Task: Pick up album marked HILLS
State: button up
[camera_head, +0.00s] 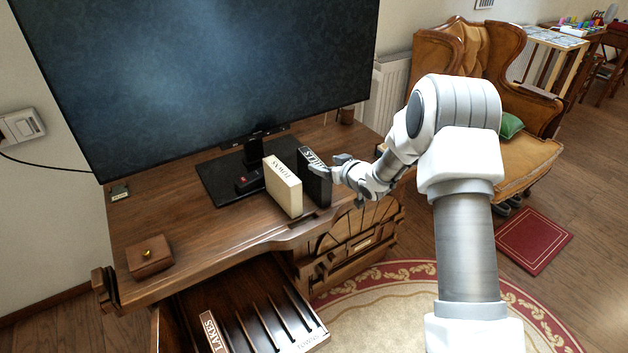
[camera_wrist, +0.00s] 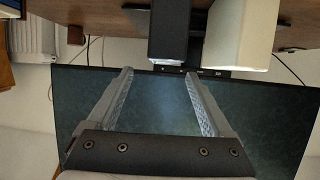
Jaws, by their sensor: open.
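A black album (camera_head: 318,186) stands upright on the desk, its top spine lettering partly covered by my gripper; the visible letters look like the end of HILLS. A cream album (camera_head: 283,187) marked TOWNS stands upright just left of it. My gripper (camera_head: 326,164) is open at the top of the black album, reaching in from the right. Contact cannot be told.
An open drawer with slots (camera_head: 268,322) below the desk holds an album marked LAKES (camera_head: 213,331) at its left. A large monitor (camera_head: 210,80) stands behind the albums. A small wooden box (camera_head: 150,257) sits at the desk's left. An armchair (camera_head: 525,155) is at right.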

aim_at(315, 160)
jog(key=shift+x, duration=1.15)
jog(key=b+x, duration=0.2)
jog(key=x, duration=0.2)
jog(key=shift+s+a+f, duration=0.15)
jog(key=shift+s+a, duration=0.05)
jog(key=shift+w+a+f, duration=0.1)
jog(key=shift+w+a, duration=0.15)
jog(key=shift+w, duration=0.25)
grip_shut()
